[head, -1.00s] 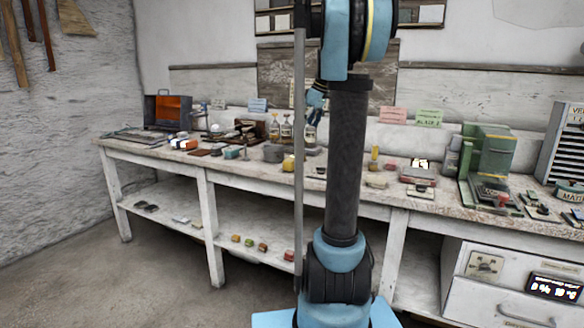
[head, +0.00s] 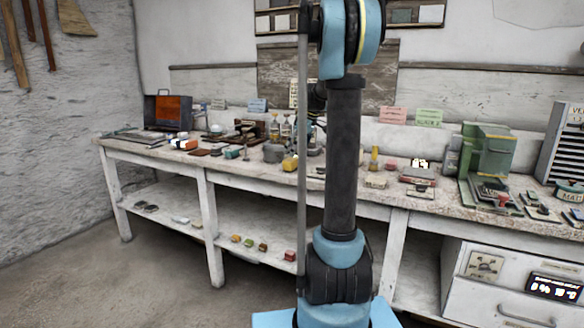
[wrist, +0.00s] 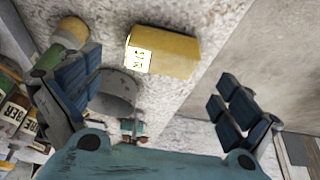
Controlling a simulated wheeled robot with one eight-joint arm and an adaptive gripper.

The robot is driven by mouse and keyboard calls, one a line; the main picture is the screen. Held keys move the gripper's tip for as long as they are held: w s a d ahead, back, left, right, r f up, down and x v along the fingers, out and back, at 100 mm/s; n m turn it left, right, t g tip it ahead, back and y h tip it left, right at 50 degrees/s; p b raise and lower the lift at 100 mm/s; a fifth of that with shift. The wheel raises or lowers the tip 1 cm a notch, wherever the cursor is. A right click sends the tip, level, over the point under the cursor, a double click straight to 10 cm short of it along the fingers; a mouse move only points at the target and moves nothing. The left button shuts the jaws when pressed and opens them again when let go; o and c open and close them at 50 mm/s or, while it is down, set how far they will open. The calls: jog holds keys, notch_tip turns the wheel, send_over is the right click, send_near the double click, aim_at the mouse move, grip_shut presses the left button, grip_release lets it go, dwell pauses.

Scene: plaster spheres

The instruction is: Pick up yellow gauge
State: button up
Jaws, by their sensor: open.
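The yellow gauge (head: 290,163) sits near the front edge of the workbench, just left of my arm column in the head view. In the wrist view the yellow gauge (wrist: 176,55) is a yellow block with a white, dark-marked label on one end. My gripper (wrist: 155,80) is open and empty, its two blue-padded fingers spread wide. The gauge shows beyond the gap between the fingers, apart from them. In the head view my gripper is mostly hidden behind my arm column.
A grey rounded object (wrist: 114,92) lies close beside the gauge, near the left finger. A yellow-and-green cylinder (wrist: 62,42) stands close by that finger too. Bottles (head: 275,128) stand behind on the cluttered workbench (head: 255,174). Small blocks (head: 249,243) lie on the lower shelf.

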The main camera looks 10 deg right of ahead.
aim_at(292, 160)
jog(key=shift+s+x, duration=0.2)
jog(key=shift+x, duration=2.55)
jog(key=c, duration=1.4)
jog(key=shift+o, duration=0.2)
notch_tip(292, 160, up, 10)
jog(key=shift+d+f, duration=0.1)
